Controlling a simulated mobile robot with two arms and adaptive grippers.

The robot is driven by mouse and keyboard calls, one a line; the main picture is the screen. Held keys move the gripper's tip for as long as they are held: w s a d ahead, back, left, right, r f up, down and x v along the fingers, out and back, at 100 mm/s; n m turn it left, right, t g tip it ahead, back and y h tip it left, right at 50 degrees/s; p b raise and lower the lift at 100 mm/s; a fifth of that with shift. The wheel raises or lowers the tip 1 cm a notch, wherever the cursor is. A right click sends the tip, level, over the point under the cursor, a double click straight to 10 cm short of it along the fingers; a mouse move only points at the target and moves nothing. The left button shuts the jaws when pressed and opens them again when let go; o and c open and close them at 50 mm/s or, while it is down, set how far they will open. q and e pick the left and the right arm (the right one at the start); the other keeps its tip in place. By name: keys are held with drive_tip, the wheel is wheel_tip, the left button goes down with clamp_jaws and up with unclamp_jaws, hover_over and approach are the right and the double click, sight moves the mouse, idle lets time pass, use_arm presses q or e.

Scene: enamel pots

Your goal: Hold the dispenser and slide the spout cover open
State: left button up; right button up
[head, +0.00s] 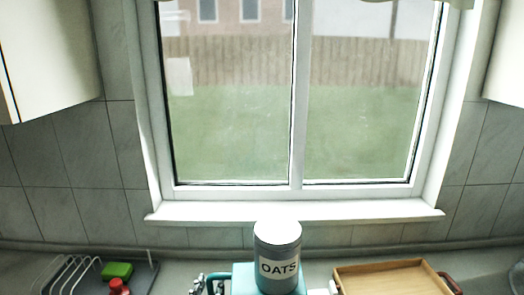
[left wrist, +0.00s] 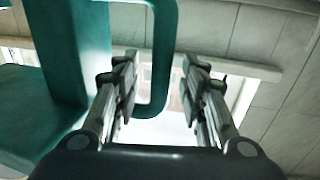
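A teal body (head: 243,272) with a loop handle (head: 220,287) shows at the bottom of the head view; it appears to be the dispenser. The left wrist view shows its teal body (left wrist: 84,50) and handle (left wrist: 162,50) close up. My left gripper (head: 198,284) is at the handle, left of the body. In the left wrist view, its fingers (left wrist: 160,65) are spread, with the handle's bar between them and a clear gap on the right. I cannot make out a spout cover. My right gripper cannot be made out.
A grey canister marked OATS (head: 278,262) stands at the teal body, overlapping it. A wooden tray (head: 390,278) lies to the right. A dish rack (head: 75,276), a green sponge (head: 117,270) and a red-topped bottle (head: 118,287) are at left. A window sill (head: 350,210) runs behind.

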use_arm(q)
drive_tip(key=s+a, duration=0.2)
drive_tip(key=s, duration=0.9)
wheel_tip(320, 180, up, 6)
drive_tip(key=p, duration=0.6)
drive_tip(key=shift+s, duration=0.1)
